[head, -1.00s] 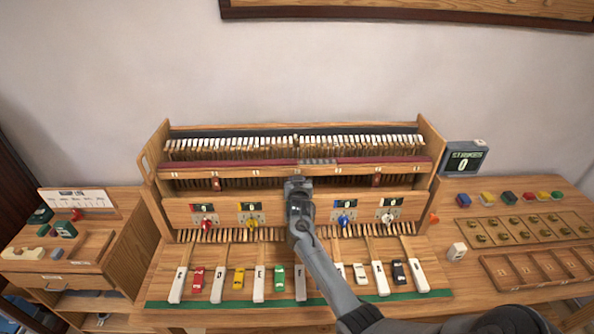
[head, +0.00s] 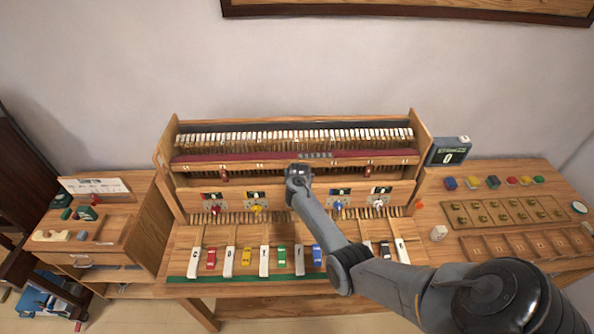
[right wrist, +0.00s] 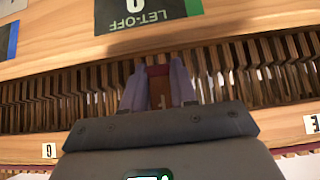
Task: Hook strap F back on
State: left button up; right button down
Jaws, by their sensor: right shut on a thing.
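My right gripper (head: 298,178) is at the middle of the piano action, in front of the rail below the dark red strip (head: 240,158). Whether the strap touches a hook cannot be seen. The gripper hides that spot in the head view. My left gripper is not in view.
The slatted row (right wrist: 60,95) and a "LET-OFF" panel (right wrist: 147,18) lie close to the fingers. The right bench holds a brass-knobbed tray (head: 505,211) and coloured blocks (head: 493,182). A drawer unit (head: 110,235) stands left.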

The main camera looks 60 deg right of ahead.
dwell(0.5)
jog(key=c, duration=1)
grip_release()
jog(key=shift+o, duration=0.2)
jog(key=shift+a, duration=0.1)
jog(key=p+v, duration=0.1)
jog(key=v, duration=1)
jog(key=shift+w+r, duration=0.1)
